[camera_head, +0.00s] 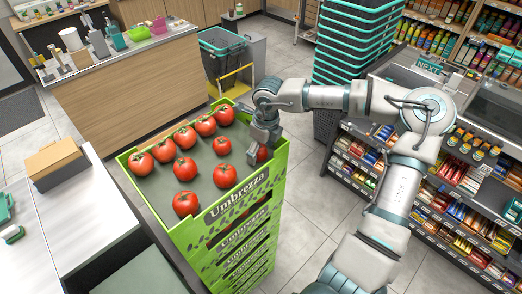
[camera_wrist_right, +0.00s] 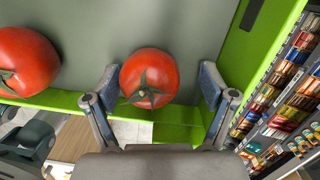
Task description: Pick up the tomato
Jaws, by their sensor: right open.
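Several red tomatoes lie spread over the grey bottom of a green crate (camera_head: 184,232) marked "Umbrezza", the top of a stack. My right gripper (camera_head: 259,150) is over the crate's right side, by one tomato (camera_head: 262,154) that it partly hides. In the right wrist view, that tomato (camera_wrist_right: 149,77) with its green stem lies between the two open fingers of my right gripper (camera_wrist_right: 158,92). The fingers stand on either side of it, with a small gap at the right finger. Another tomato (camera_wrist_right: 24,62) lies to the left, outside the fingers. My left gripper is not in view.
The green crate wall (camera_wrist_right: 270,40) runs close to the right finger. A candy shelf (camera_head: 450,195) stands to the right, with stacked teal baskets (camera_head: 355,45) behind. A white counter (camera_head: 75,215) with a box (camera_head: 56,163) is at left. Clear tiled floor lies between crate and shelf.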

